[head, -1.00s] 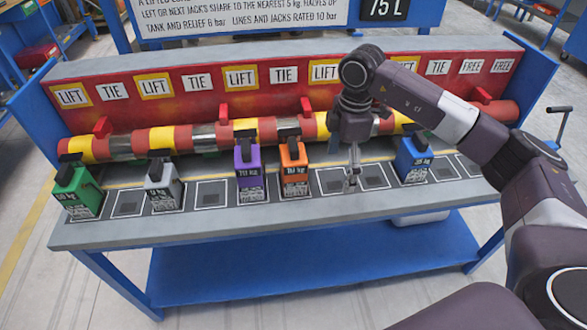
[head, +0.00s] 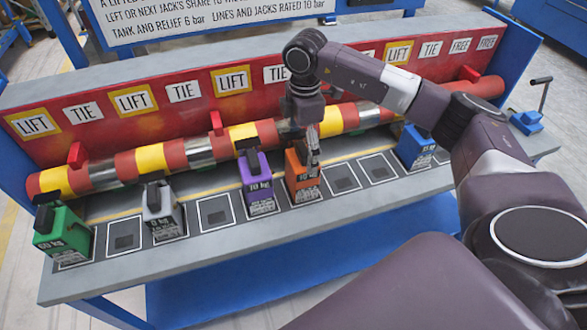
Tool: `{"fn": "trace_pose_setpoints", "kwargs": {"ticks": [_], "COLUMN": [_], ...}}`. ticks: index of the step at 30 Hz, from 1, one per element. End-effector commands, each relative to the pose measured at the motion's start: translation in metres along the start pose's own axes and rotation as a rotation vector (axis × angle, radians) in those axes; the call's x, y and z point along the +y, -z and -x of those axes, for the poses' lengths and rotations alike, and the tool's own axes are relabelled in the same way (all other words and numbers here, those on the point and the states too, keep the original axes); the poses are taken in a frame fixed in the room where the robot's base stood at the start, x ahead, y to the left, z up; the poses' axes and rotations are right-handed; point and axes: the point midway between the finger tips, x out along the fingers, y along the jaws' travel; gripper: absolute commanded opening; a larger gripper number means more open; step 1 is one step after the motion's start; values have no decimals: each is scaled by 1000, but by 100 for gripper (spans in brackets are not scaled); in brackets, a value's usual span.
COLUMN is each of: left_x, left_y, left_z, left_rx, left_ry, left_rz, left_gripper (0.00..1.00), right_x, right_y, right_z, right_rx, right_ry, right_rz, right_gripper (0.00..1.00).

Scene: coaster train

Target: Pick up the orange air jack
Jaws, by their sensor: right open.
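The orange air jack (head: 296,177) stands upright on a marked pad in the row on the bench, just right of the purple jack (head: 255,172). My right gripper (head: 313,165) points down over the right side of the orange jack and overlaps it in the picture. Its jaws are open. It hides part of the jack's top and right side, including its handle, so I cannot tell whether they touch. My left gripper is not in view.
A grey jack (head: 163,212) and a green jack (head: 63,236) stand to the left, a blue jack (head: 415,148) to the right. Empty pads lie between them. A red, yellow and silver pipe (head: 150,158) runs behind, before a red labelled panel (head: 60,140).

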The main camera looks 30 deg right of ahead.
Motion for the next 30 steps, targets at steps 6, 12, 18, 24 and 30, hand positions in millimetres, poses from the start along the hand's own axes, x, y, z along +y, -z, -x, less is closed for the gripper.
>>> {"fn": "trace_pose_setpoints", "kwargs": {"ticks": [6, 12, 18, 24, 30], "left_x": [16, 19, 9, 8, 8], "left_y": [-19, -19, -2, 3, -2], "left_z": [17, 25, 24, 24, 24], "left_rx": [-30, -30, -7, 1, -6], "left_ry": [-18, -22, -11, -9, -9], "left_rz": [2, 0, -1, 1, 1], "left_gripper": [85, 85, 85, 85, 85], "right_x": [-2, -2, -1, -1, -1], "right_y": [4, 6, 6, 6, 6], "right_z": [-24, -53, -59, -59, -59], "right_rx": [-1, 0, 1, 1, 1], "right_ry": [5, 3, -1, -1, -1], "right_rz": [1, -1, 0, 0, 0], "right_gripper": [86, 86, 86, 74, 52]}}
